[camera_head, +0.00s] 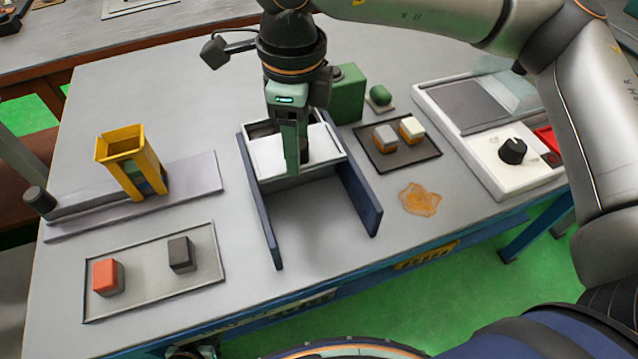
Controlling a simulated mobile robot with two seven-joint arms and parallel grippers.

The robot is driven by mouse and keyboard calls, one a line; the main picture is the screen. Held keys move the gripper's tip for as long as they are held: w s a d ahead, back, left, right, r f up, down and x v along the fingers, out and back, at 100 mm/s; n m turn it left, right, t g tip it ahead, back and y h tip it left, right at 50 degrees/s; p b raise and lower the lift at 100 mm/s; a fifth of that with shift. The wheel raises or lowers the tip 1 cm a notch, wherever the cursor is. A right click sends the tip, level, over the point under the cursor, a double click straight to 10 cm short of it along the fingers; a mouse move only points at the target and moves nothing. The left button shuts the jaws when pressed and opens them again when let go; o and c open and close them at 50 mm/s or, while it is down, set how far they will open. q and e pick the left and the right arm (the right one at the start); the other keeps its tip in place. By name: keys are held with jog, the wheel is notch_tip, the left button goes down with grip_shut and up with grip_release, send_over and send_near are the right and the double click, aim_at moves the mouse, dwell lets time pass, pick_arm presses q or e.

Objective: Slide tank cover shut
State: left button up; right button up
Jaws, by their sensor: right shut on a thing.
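The tank cover (322,146) is a white flat plate lying between two dark blue side walls (361,196) in the middle of the table. It covers the back part of the space between the walls, and a narrow gap shows behind it. The front part between the walls is open, with the grey tabletop showing. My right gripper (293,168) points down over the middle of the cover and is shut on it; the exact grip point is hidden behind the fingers. My left gripper is not in view.
A yellow hopper (118,148) stands on a grey strip at left. A tray (140,287) with a red and a dark block lies front left. Right of the walls are a green box (348,95), a dark tray (415,157), an orange stain (420,199) and a white device with a black knob (512,150).

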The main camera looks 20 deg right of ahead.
jog(key=shift+w+f, duration=0.35)
jog(key=shift+w, duration=0.2)
jog(key=shift+w+f, duration=0.35)
jog(key=shift+w, duration=0.2)
jog(key=o, duration=0.7)
jog(key=shift+w, duration=0.1)
jog(key=shift+w+r+p, duration=0.15)
jog(key=shift+r+p, duration=1.25)
jog(key=shift+r, duration=0.7)
jog(key=shift+r+p, duration=0.65)
jog(key=shift+r, duration=0.45)
